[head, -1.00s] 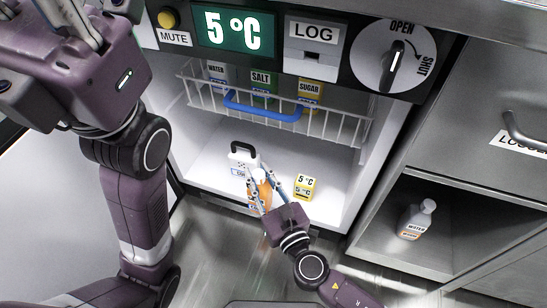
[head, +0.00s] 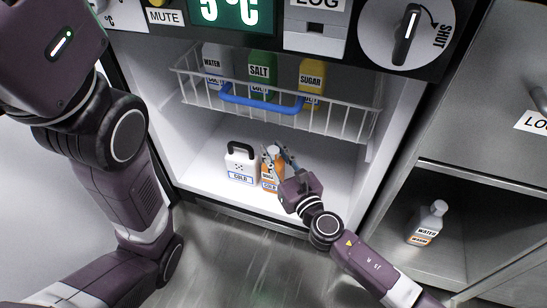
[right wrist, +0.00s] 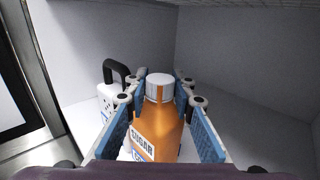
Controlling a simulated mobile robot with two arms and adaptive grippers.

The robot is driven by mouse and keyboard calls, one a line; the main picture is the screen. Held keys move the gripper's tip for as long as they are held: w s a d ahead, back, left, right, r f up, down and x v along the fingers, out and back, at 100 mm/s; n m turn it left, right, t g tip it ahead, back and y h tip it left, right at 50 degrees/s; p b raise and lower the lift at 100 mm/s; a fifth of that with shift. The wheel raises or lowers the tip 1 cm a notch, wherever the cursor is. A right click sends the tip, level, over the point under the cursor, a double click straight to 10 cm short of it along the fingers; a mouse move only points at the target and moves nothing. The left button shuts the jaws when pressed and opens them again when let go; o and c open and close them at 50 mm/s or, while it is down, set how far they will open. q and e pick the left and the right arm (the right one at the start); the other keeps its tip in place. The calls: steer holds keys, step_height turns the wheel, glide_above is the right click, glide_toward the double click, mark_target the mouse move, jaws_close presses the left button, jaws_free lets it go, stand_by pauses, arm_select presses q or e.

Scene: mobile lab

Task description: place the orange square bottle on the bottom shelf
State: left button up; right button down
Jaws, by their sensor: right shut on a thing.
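The orange square bottle (head: 271,178) with a white cap is in the lower part of the open fridge. In the right wrist view the orange bottle (right wrist: 158,132) stands upright between the blue finger pads, with a label reading SUGAR. My right gripper (head: 278,158) is shut on it from the right and above; it also shows in the right wrist view (right wrist: 160,105). The bottle's base is at or just above the bottom shelf (head: 215,188); I cannot tell if it touches. My left arm is at the left, its fingertips out of frame.
A white jug with a black handle (head: 240,165) stands just left of the bottle. A wire basket (head: 345,125) above holds water, salt and sugar containers. A water bottle (head: 428,223) stands in the cabinet at right.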

steer(key=shift+r, duration=0.1)
steer(key=c, duration=1.7)
jaws_free()
steer(key=shift+f, duration=0.2)
steer(key=shift+o, duration=0.2)
steer(key=shift+r, duration=0.25)
steer(key=p+v, duration=0.1)
steer(key=v, duration=1.1)
steer(key=shift+a, duration=0.1)
